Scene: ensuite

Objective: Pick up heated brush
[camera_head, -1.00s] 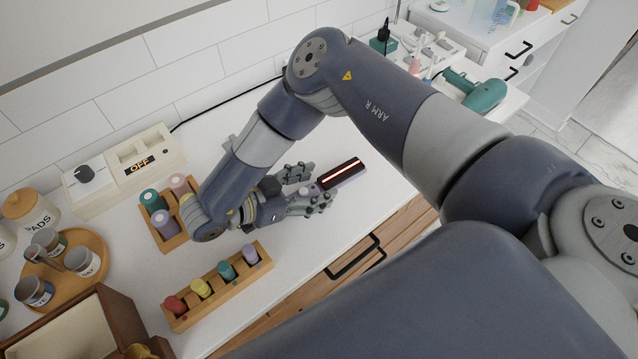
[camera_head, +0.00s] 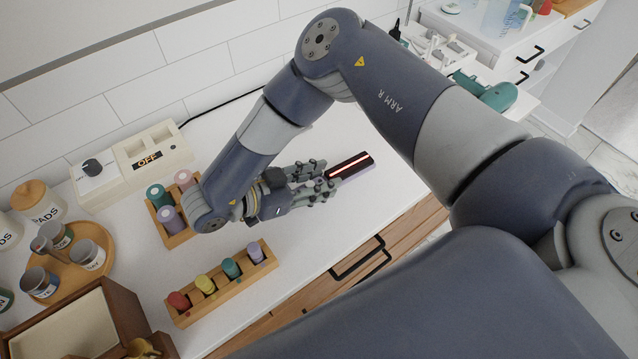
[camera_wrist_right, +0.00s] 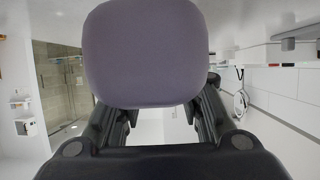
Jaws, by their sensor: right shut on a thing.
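The heated brush (camera_head: 350,166) is a dark bar with a glowing red-white line and a pale purple body. It sticks out to the right from the fingers of my right gripper (camera_head: 318,182) in the head view, over the white counter. My right gripper is shut on it. In the right wrist view, a large rounded purple-grey end (camera_wrist_right: 145,52), probably the brush handle, fills the upper middle, between the dark fingers. I cannot tell how far the brush is above the counter. My left gripper is not in view.
A wooden rack (camera_head: 222,296) with several coloured rollers stands at the counter's front, and a smaller roller block (camera_head: 178,238) by my right wrist. A box with an OFF display (camera_head: 146,160) stands by the wall. A teal hair dryer (camera_head: 492,92) lies at the far right.

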